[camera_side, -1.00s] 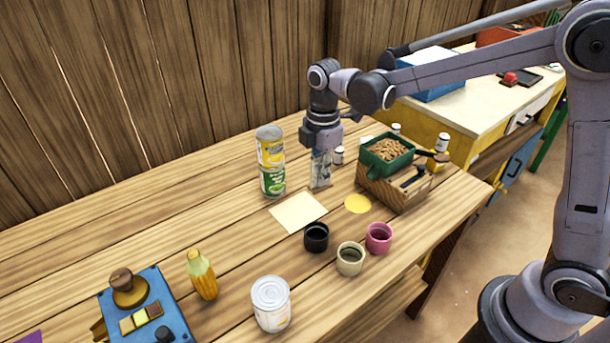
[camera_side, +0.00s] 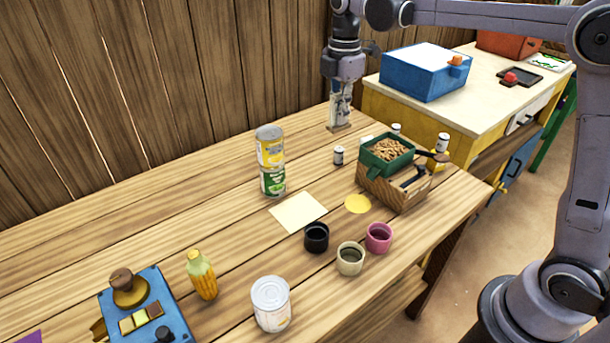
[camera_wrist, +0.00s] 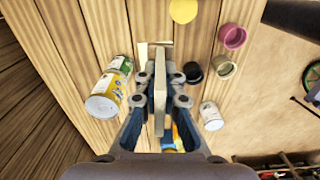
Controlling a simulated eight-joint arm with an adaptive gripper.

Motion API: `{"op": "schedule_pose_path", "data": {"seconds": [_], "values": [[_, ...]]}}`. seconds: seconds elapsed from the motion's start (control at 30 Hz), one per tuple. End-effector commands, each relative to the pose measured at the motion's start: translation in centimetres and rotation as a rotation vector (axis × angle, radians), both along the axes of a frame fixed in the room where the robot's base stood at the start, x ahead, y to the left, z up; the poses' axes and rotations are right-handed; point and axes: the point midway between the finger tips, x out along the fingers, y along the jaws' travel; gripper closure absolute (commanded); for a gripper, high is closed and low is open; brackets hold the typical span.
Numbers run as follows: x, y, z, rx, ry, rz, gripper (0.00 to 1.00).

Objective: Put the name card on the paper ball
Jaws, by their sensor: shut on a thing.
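My gripper (camera_side: 340,112) is over the far part of the table, near the plank wall. It is shut on a thin, flat, tan piece (camera_side: 339,128), which looks like the name card. In the wrist view my gripper (camera_wrist: 160,75) has this piece (camera_wrist: 160,98) edge-on between its fingers. Any writing on it is hidden. I cannot make out a paper ball for certain. A small white thing (camera_side: 366,141) shows partly behind the green tray, too hidden to identify. A flat cream sheet (camera_side: 298,212) lies mid-table.
Two stacked cans (camera_side: 270,160) stand left of the sheet. A wooden crate (camera_side: 405,192) with a green tray (camera_side: 377,168) is at the right. Black (camera_side: 316,238), beige (camera_side: 350,260) and pink (camera_side: 379,239) cups stand in front. A small bottle (camera_side: 339,156) stands near my gripper. The back-left table is clear.

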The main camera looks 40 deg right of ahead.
Motion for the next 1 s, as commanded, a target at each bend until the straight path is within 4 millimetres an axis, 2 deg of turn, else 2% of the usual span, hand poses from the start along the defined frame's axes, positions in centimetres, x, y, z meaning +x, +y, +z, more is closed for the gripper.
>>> {"op": "schedule_pose_path", "data": {"seconds": [0.03, 0.27, 0.4, 0.53, 0.7, 0.87, 1.0], "values": [[0.7, -2.1, 0.0, 0.000, 0.000, -0.006, 1.00], [2.8, -12.2, 0.1, 0.000, -0.001, 0.014, 1.00], [2.9, -18.6, 0.0, 0.001, -0.002, 0.027, 1.00], [2.4, -23.5, -0.2, 0.001, -0.003, 0.040, 1.00], [1.6, -27.7, -0.3, 0.000, -0.004, 0.052, 1.00], [0.7, -30.8, -0.5, 0.000, -0.004, 0.058, 1.00], [0.9, -30.3, -2.5, 0.000, -0.004, 0.062, 1.00]]}}
